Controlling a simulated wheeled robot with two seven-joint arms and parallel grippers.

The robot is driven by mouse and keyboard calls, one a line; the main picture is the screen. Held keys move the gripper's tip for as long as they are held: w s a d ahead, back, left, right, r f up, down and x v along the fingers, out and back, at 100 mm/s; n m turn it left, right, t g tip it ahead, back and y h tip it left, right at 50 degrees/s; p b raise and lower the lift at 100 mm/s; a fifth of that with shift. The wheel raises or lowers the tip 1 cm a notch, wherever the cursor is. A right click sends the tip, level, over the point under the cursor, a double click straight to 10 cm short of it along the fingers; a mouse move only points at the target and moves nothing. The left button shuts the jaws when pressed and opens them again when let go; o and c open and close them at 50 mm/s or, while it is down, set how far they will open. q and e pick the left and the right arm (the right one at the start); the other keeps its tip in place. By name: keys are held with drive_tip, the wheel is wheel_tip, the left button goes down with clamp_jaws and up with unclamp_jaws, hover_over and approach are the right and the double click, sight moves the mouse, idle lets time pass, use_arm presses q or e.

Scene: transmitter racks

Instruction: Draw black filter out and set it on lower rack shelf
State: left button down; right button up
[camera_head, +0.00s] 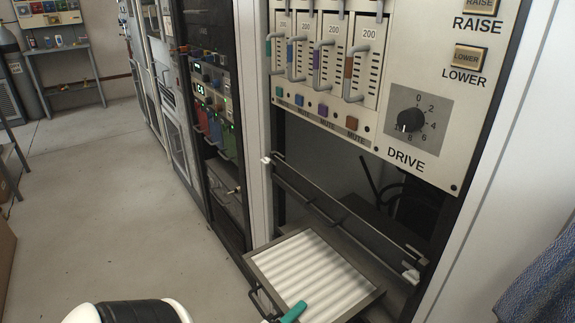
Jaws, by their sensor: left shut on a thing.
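The filter (312,274) is a flat panel with a dark frame and white pleats. It lies nearly level at the bottom centre, sticking out of the front of the right rack, with its far right part close to the rack edge. A thin dark handle shows on its near left edge. My left gripper (282,315) is at the bottom edge of the picture, shut at the filter's near side by the handle; a teal finger part overlaps the frame. Most of this gripper is cut off. My right gripper is not in view. I cannot make out the lower shelf clearly.
A dark open bay (345,168) lies under the control panel (415,95), with a thin bar (340,213) across it. A neighbouring rack (215,110) stands to the left. The floor (100,200) further left is clear. Blue cloth (542,275) hangs at the right edge.

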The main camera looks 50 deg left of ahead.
sight(352, 278)
use_arm(q)
drive_tip(key=shift+w+d+r, duration=0.1)
drive_tip(key=shift+w+d, duration=0.05)
drive_tip(key=shift+w, duration=1.95)
drive_tip(key=shift+w+d, duration=0.15)
drive_tip(key=shift+w, duration=1.85)
drive_tip(key=shift+w+d, duration=0.1)
drive_tip(key=shift+w, duration=0.9)
drive_tip(key=shift+w+d, duration=0.1)
drive_tip(key=shift+w, duration=1.15)
drive_tip(key=shift+w+d, duration=0.15)
drive_tip(key=shift+w, duration=2.4)
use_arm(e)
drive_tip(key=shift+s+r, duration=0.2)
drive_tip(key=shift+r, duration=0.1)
use_arm(q)
drive_tip(key=shift+b, duration=0.3)
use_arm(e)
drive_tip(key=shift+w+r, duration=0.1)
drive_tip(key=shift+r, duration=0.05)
